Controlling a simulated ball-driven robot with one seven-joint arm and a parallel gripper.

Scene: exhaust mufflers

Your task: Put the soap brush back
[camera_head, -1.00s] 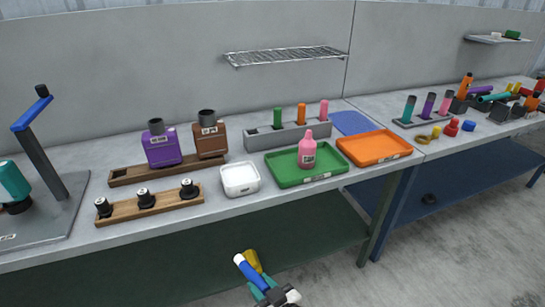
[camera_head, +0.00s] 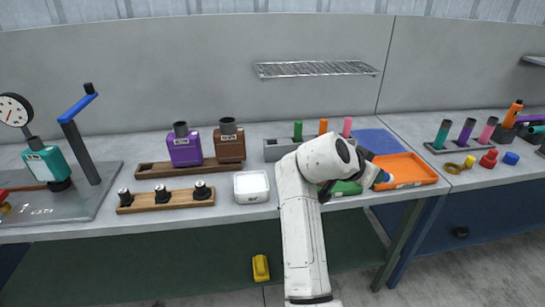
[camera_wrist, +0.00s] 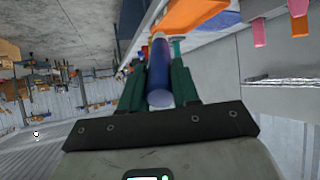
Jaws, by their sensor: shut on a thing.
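My gripper (camera_wrist: 160,62) is shut on a blue cylindrical handle (camera_wrist: 159,82), which I take to be the soap brush. In the wrist view the handle lies between the two green fingers, its pale end facing the camera. In the head view its blue end (camera_head: 383,176) shows past my wrist, over the left part of the orange tray (camera_head: 420,180). I cannot tell the gap between brush and tray. The green tray (camera_head: 347,189) is mostly hidden behind my arm, and the pink bottle is out of sight.
A grey rack (camera_head: 277,151) with green, orange and pink handles stands behind. A blue mat (camera_head: 375,142) lies beside it. A white dish (camera_head: 251,188) and wooden racks (camera_head: 165,199) are left of my arm. A wire shelf (camera_head: 318,69) hangs on the wall. A yellow thing (camera_head: 261,268) lies below the table.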

